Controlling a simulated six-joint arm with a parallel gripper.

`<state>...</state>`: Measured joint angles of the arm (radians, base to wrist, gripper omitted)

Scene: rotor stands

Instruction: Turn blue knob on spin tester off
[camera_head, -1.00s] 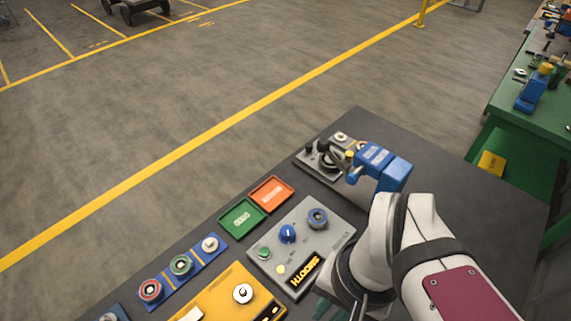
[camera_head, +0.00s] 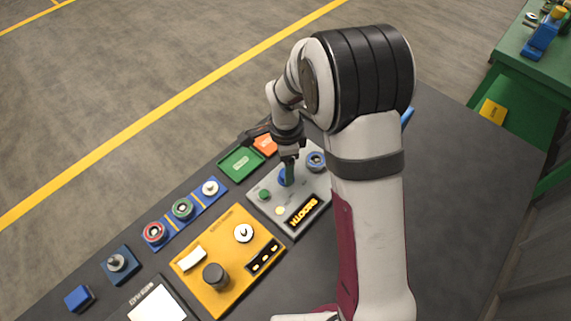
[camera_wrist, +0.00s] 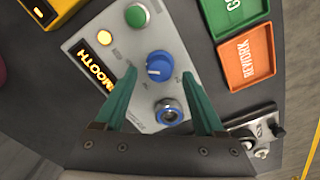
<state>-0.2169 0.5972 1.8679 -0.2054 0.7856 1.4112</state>
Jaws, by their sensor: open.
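The spin tester is a grey panel (camera_head: 262,210) with a lit yellow "SMOOTH" display (camera_head: 304,211). It also fills the middle of the wrist view (camera_wrist: 88,40). Its blue knob (camera_wrist: 159,66) has a white pointer line and sits between a green button (camera_wrist: 136,15) and a round blue-ringed socket (camera_wrist: 168,111). In the head view the knob (camera_head: 282,177) is partly hidden by my fingers. My gripper (camera_head: 289,180) points down over the knob. In the wrist view its green fingers (camera_wrist: 160,78) are apart, one on each side of the knob, with gaps; I cannot tell their exact height.
A green tray (camera_head: 240,161) and an orange tray (camera_head: 265,145) lie behind the tester. A yellow panel (camera_head: 215,255) stands to its left, with a blue strip of ringed parts (camera_head: 184,211) beyond. A metal fixture (camera_wrist: 252,135) shows at lower right in the wrist view.

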